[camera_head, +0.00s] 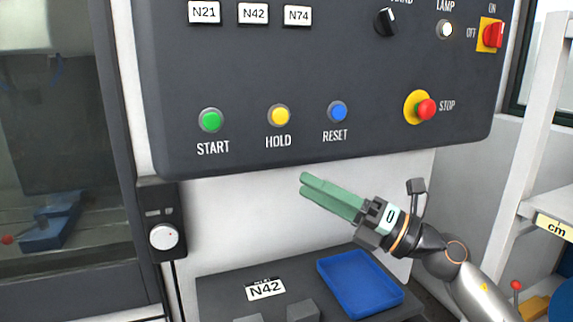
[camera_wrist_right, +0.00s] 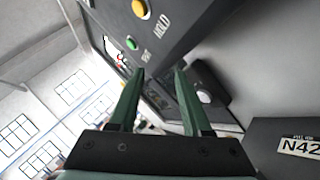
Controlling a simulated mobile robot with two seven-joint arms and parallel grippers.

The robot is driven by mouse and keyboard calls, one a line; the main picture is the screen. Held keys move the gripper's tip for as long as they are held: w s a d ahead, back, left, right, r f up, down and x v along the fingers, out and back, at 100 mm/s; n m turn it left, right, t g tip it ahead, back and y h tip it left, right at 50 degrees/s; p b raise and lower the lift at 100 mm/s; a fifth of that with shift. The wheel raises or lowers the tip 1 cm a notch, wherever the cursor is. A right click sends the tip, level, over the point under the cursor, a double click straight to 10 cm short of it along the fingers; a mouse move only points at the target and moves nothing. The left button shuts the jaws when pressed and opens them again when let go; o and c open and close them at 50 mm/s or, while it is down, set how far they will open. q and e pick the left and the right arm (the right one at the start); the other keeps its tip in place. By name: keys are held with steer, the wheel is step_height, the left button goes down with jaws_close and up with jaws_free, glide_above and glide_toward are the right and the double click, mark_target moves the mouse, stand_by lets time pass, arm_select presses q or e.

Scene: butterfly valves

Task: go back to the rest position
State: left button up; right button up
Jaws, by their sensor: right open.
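My right gripper (camera_head: 303,184) has green fingers and is in front of the white wall, just below the dark control panel (camera_head: 330,60). In the right wrist view the same gripper (camera_wrist_right: 158,75) shows its two fingers apart with nothing between them. It is apart from the panel's buttons and above the blue tray. My left gripper is in neither view.
The panel carries a green START button (camera_head: 210,119), a yellow HOLD button (camera_head: 279,115), a blue RESET button (camera_head: 338,111) and a red STOP button (camera_head: 427,109). A blue tray (camera_head: 395,297) lies below the gripper. A white shelf (camera_head: 530,130) stands at right.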

steer(key=s+d+f+m+t+h+p, duration=0.1)
steer(key=d+f+m+t+h, duration=0.25)
steer(key=f+m, duration=0.6)
steer(key=s+d+f+m+t+h, duration=0.1)
steer(key=d+f+m+t+h, duration=0.15)
steer(key=f+m+h, duration=0.5)
steer(key=s+d+f+m+t+h+p, duration=0.1)
steer(key=d+f+m+t+h, duration=0.15)
steer(key=f+m, duration=0.85)
steer(key=s+d+f+m+g+h, duration=0.1)
steer(key=s+f+m+g, duration=0.3)
steer(key=s+f, duration=0.6)
steer(key=s+d+f+m+g+h, duration=0.2)
steer(key=s+f+m+g+h, duration=0.1)
steer(key=s+f, duration=0.8)
steer(key=shift+s+d+f+m+g+p, duration=0.25)
steer(key=shift+f+m+g+p, duration=0.2)
steer(key=shift+f+m, duration=0.4)
